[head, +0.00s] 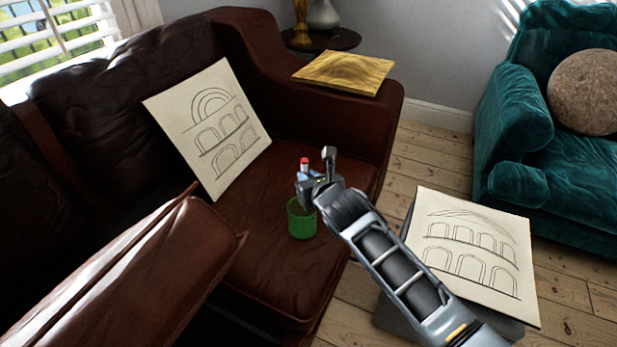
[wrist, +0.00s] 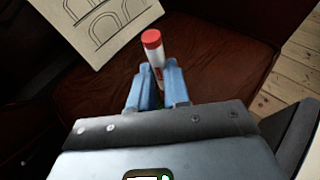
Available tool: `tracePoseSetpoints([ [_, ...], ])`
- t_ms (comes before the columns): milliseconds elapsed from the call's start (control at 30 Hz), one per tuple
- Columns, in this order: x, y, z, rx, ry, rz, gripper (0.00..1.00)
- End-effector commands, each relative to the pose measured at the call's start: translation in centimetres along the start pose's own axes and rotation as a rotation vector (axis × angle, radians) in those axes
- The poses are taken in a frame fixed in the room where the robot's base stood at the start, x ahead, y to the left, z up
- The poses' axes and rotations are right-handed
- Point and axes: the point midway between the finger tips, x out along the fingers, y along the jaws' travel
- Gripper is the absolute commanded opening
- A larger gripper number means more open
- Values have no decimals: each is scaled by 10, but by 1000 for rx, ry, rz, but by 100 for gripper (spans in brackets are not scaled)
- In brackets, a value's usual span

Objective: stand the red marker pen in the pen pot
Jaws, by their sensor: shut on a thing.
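The red marker pen (wrist: 154,50) has a red cap and a pale body. It stands roughly upright between the blue fingertips of my gripper (wrist: 157,88) in the wrist view, and its red cap (head: 304,161) shows in the head view. My gripper (head: 306,178) is shut on the pen. The green pen pot (head: 302,222) stands on the brown leather sofa seat, just below my gripper in the head view. The pen's lower end is hidden, so I cannot tell whether it is inside the pot.
A drawing of arches (head: 210,127) leans on the sofa back (head: 130,85) behind the pot. Another drawing (head: 474,252) lies at the right, by my arm. A wooden board (head: 343,72) rests on the sofa arm. A teal armchair (head: 520,110) stands at the right.

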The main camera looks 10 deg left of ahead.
Motion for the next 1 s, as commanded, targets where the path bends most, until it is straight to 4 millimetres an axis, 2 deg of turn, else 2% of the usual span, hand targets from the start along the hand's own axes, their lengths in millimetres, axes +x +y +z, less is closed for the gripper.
tracePoseSetpoints([
  [700, 21, -1, -50, -2, 0, -1, 0],
  [1000, 26, 0, -61, -2, -1, 0, 0],
])
